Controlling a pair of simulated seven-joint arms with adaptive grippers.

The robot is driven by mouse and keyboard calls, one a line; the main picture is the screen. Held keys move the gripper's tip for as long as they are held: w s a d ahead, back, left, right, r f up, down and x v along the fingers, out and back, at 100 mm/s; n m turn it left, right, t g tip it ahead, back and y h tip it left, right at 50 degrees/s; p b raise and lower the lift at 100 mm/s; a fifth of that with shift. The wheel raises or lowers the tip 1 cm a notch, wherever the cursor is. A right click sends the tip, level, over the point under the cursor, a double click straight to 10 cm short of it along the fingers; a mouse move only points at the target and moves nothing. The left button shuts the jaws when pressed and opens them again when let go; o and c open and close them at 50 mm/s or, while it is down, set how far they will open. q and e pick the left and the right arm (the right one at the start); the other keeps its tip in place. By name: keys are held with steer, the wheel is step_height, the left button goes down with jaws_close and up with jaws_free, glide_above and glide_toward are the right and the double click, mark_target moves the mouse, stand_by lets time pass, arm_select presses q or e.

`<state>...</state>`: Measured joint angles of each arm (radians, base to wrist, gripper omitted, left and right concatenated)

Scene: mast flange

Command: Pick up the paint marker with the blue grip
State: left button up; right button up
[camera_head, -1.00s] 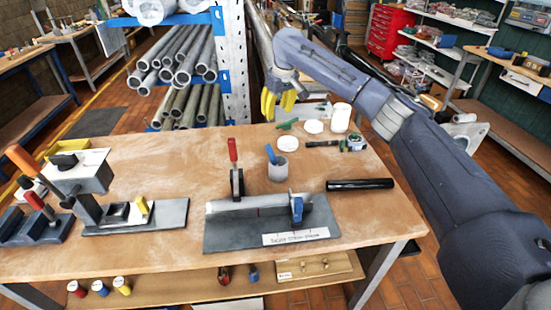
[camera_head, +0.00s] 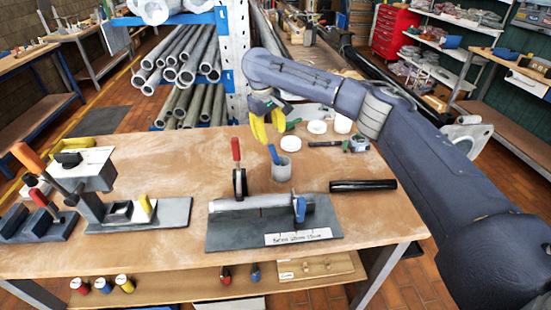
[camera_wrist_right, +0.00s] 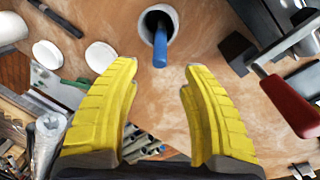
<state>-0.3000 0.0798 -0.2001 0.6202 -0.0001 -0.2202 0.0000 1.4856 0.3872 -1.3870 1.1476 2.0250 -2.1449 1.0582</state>
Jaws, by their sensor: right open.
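The paint marker with the blue grip (camera_head: 272,153) stands tilted in a grey cup (camera_head: 281,173) on the workbench, its blue end sticking out above the rim. In the right wrist view the blue marker (camera_wrist_right: 160,46) leans out of the cup (camera_wrist_right: 148,14), just beyond the fingertips. My right gripper (camera_head: 268,138) has yellow fingers and hangs just above and behind the marker. In the wrist view it (camera_wrist_right: 161,67) is open and empty, with the marker's end lined up with the gap. The marker's lower part is hidden in the cup. My left gripper is not in view.
A red-handled clamp (camera_head: 237,165) stands close left of the cup. A fixture plate (camera_head: 225,235) with a grey tube lies in front. A black cylinder (camera_head: 362,186) lies to the right. White lids (camera_head: 291,143) and a dark marker (camera_head: 325,143) lie behind.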

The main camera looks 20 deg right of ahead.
mark_target(273, 147)
steer(key=shift+w+d+f, duration=0.1)
steer(key=shift+d+f, duration=0.15)
steer(key=shift+f, duration=1.35)
steer(key=shift+w+d+f, duration=0.1)
steer(key=shift+d+f, duration=0.1)
steer(key=shift+f, duration=1.35)
steer(key=shift+w+d+f, duration=0.1)
steer(key=shift+d+f, duration=0.15)
steer(key=shift+f, duration=1.35)
jaws_close()
